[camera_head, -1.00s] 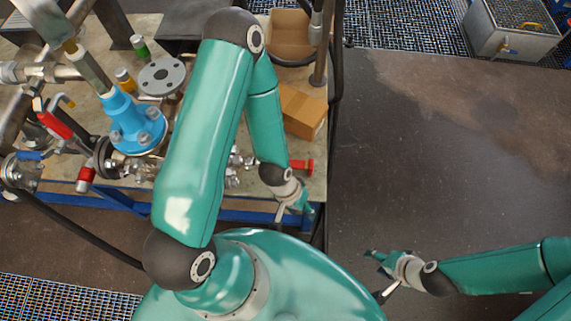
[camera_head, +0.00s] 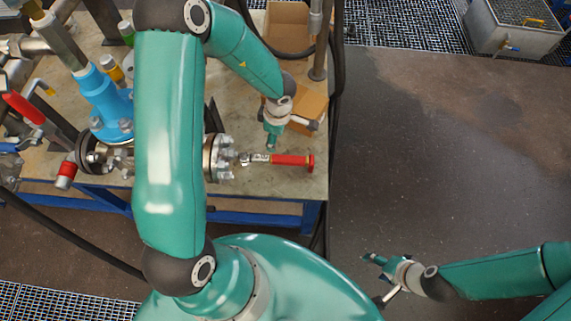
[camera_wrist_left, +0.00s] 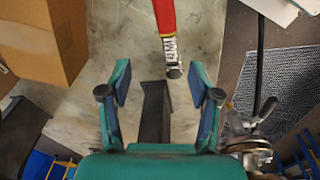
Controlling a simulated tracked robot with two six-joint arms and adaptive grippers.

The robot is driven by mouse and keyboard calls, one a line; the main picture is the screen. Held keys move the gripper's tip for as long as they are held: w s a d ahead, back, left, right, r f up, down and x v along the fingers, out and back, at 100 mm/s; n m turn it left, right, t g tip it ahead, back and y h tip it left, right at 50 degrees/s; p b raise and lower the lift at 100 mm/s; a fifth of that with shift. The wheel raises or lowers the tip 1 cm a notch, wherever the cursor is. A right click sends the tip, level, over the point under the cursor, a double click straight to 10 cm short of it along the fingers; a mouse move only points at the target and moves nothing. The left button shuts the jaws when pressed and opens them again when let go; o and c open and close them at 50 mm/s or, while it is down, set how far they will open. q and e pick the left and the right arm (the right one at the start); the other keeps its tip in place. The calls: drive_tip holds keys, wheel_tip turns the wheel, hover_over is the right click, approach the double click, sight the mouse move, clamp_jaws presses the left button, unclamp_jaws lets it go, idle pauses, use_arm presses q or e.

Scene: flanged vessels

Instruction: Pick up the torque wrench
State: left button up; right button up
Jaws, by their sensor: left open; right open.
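The torque wrench (camera_head: 287,160) looks like the red-handled tool with a pale marked band, lying on the bench top near its right end. Its left part lies close to a flange. My left gripper (camera_head: 271,142) is open and points down just behind the wrench in the head view. In the left wrist view the red handle and marked band of the wrench (camera_wrist_left: 167,35) show beyond the open fingers (camera_wrist_left: 160,85), with nothing held between the tips. My right gripper (camera_head: 372,260) is open and empty, off to the right over the floor.
A cardboard box (camera_head: 310,104) stands behind the left gripper, and an open carton (camera_head: 288,28) is further back. A flange (camera_head: 216,158) is left of the wrench, and a blue flanged fitting (camera_head: 108,105) is further left. A vertical post (camera_head: 319,45) rises near the bench's right edge.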

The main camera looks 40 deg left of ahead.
sight(282, 157)
use_arm(q)
drive_tip(key=f+n+b, duration=0.1)
drive_tip(key=f, duration=0.2)
drive_tip(key=f+b, duration=0.1)
drive_tip(key=f, duration=0.3)
drive_tip(key=w+d+f+n+h+b, duration=0.1)
drive_tip(key=f, duration=0.2)
drive_tip(key=shift+d+f+n+b, duration=0.1)
drive_tip(key=shift+f+n+b, duration=0.1)
drive_tip(key=shift+n+b, duration=0.1)
drive_tip(key=shift+s+d+f+b, duration=0.15)
drive_tip(key=shift+f+b, duration=0.3)
drive_tip(key=shift+f, duration=0.9)
drive_tip(key=shift+w+d+f+b, duration=0.1)
drive_tip(key=shift+f+b, duration=0.3)
drive_tip(key=shift+f, duration=0.9)
drive_tip(key=shift+r, duration=0.1)
clamp_jaws()
